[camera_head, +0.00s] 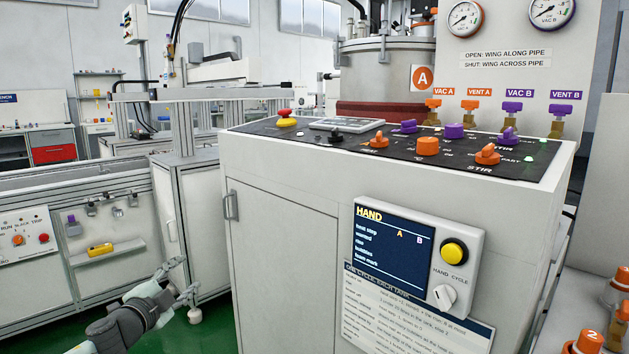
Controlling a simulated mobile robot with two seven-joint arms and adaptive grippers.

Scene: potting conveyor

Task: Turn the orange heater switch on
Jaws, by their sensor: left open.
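A black control panel (400,149) lies on top of the white cabinet. Three orange controls are on its near side: a small switch (379,141) at the left, a round knob (428,146) in the middle and a knob marked STIR (488,154) at the right. The small left one looks like the heater switch, but its label and setting are too small to read. My left gripper (184,279) is open and empty, low at the left of the cabinet, well below and away from the panel. My right gripper is out of view.
Purple controls (453,131) sit behind the orange ones, and a red-and-yellow emergency button (286,118) is at the panel's left end. A screen box (404,243) juts from the cabinet front. Orange and purple valves (473,105) stand behind the panel.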

